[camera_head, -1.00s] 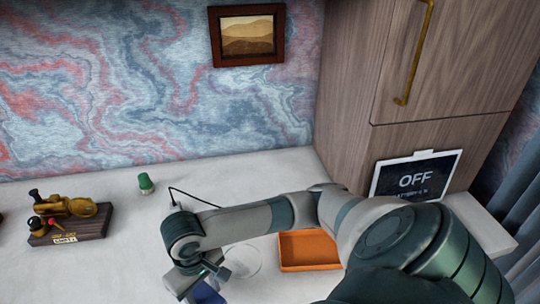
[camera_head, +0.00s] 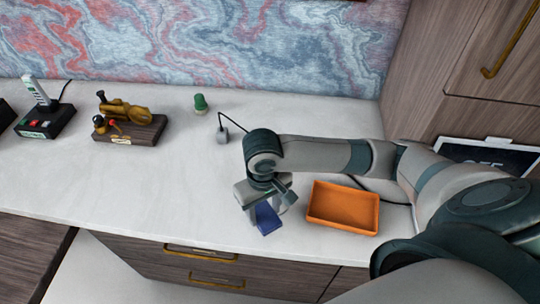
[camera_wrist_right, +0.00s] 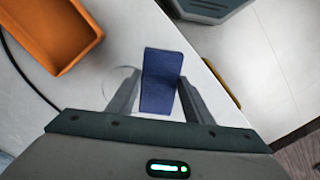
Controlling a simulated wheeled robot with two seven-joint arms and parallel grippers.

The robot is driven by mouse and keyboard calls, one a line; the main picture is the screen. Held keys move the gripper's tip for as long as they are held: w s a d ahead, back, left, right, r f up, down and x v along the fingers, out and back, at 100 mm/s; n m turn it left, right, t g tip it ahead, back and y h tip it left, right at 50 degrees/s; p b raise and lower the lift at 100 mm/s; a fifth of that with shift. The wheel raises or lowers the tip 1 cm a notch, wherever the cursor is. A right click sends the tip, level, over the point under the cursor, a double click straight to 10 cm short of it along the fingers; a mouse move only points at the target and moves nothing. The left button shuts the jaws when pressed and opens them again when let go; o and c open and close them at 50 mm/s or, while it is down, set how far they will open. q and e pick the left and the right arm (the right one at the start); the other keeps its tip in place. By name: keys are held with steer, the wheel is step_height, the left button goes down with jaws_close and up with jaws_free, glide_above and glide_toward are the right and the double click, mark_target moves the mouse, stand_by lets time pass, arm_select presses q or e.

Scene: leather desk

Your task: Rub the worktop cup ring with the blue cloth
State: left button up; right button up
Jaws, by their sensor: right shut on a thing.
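The blue cloth (camera_head: 267,219) is a dark blue folded piece held in my right gripper (camera_head: 264,203), near the worktop's front edge. In the right wrist view the cloth (camera_wrist_right: 162,80) sits between the two fingers of the right gripper (camera_wrist_right: 157,97), its far end reaching toward the edge. The cup ring (camera_wrist_right: 106,72) is a faint thin circle on the pale worktop, just left of the cloth and partly hidden by a finger. I cannot tell whether the cloth touches the worktop. My left gripper is not in view.
An orange tray (camera_head: 343,226) stands right of the gripper. The worktop's left front is clear.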

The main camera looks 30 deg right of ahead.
steer(key=n+p, duration=0.1)
steer(key=w+r+n+p, duration=0.1)
steer(key=shift+w+d+n, duration=0.1)
steer(key=shift+d+n, duration=0.1)
steer(key=shift+n, duration=0.1)
steer(key=w+n+p, duration=0.1)
steer(key=n+p, duration=0.1)
steer(key=n, duration=0.1)
steer(key=w+d+r+n+p, duration=0.1)
steer(key=w+n+p, duration=0.1)
steer(key=n, duration=0.1)
steer(key=w+d+n+p, duration=0.1)
steer(key=n+p, duration=0.1)
steer(key=n, duration=0.2)
steer(key=shift+w+r, duration=0.2)
steer(key=shift+w, duration=0.2)
steer(key=w+d+r+n+p, duration=0.1)
steer(key=w+d+n+p, duration=0.5)
steer(key=n, duration=0.9)
steer(key=p, duration=0.3)
steer(key=shift+d+r+n, duration=0.15)
steer(key=shift+r+n, duration=0.05)
steer(key=shift+n, duration=0.2)
